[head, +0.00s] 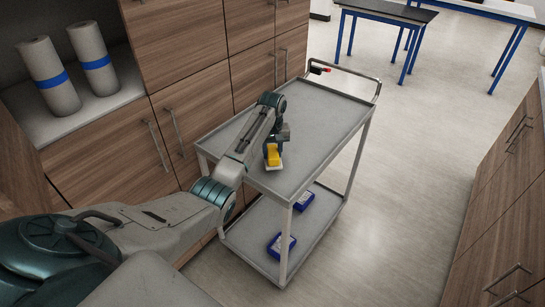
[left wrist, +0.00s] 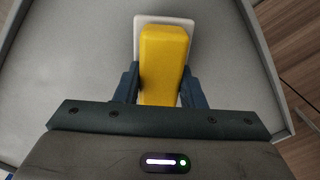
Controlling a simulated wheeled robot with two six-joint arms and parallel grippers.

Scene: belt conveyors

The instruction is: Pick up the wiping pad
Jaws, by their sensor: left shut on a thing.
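The wiping pad (left wrist: 165,45) has a yellow block-like grip on a pale, flat base. In the head view, the pad (head: 273,155) is at the upper tray of the grey cart, near its front end. My left gripper (head: 272,147) reaches over the cart and is shut on the yellow grip. In the left wrist view, the two dark fingers (left wrist: 160,85) press on either side of the grip. I cannot tell whether the pale base touches the tray. My right gripper is not in view.
The grey two-tier cart (head: 325,115) has a bare upper tray around the pad. Blue boxes (head: 281,246) lie on its lower shelf. Wooden cabinets (head: 190,45) stand close on the left, with two paper rolls (head: 50,75) in a niche. Floor (head: 410,150) is clear on the right.

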